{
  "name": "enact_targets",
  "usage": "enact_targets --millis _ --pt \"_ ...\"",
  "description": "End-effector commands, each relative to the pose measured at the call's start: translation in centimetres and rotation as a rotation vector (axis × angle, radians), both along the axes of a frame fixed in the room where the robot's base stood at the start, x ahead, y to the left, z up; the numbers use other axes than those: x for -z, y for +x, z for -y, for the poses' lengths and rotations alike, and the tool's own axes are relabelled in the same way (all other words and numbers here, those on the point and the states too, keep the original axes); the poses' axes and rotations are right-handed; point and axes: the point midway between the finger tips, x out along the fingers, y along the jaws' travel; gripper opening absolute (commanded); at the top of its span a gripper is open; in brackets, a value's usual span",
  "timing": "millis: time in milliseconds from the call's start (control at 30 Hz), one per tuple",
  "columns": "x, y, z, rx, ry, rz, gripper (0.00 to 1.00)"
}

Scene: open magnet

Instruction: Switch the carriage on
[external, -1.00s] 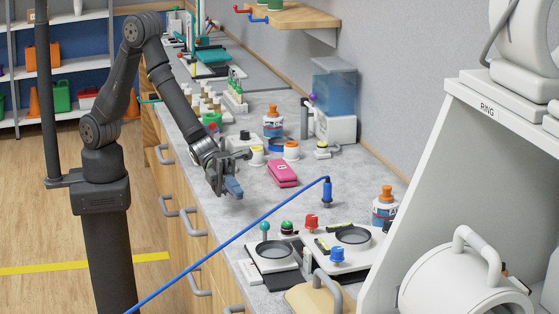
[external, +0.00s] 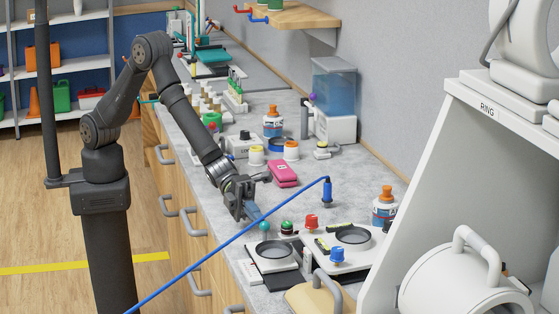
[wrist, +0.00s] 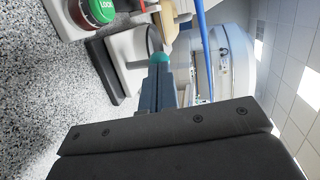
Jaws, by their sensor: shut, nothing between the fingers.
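My gripper (external: 255,214) is shut and empty, its blue-grey fingers pointing down over the counter. A teal ball knob (external: 264,227) stands at the back left of a small white unit with a round dark plate (external: 272,251). In the wrist view the teal knob (wrist: 160,57) sits right at my fingertips (wrist: 158,68), which partly cover it; I cannot tell whether they touch. A green button (external: 287,227) is just right of the knob; in the wrist view its green top (wrist: 102,10) reads LOCK. No part is visibly labelled as the carriage.
A second plate unit (external: 352,236) has a red knob (external: 311,223) and blue knob (external: 337,254). A pink box (external: 283,173) lies behind. A large white machine (external: 455,180) stands right.

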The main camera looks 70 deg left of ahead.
Motion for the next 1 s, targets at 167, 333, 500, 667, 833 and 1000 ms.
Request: enact_targets --millis 167,333,500,667,833,1000 --pt "0.0 0.0 0.7 0.001 0.000 0.001 0.00" --pt "0.0 -0.1 3.6 0.003 -0.002 0.002 0.00" --pt "0.0 -0.1 5.7 0.003 -0.001 0.001 0.00" --pt "0.0 0.0 6.1 0.002 -0.001 0.000 0.00" --pt "-0.1 -0.1 6.2 0.003 -0.004 0.001 0.00" --pt "-0.2 -0.2 6.0 0.003 -0.005 0.000 0.00"
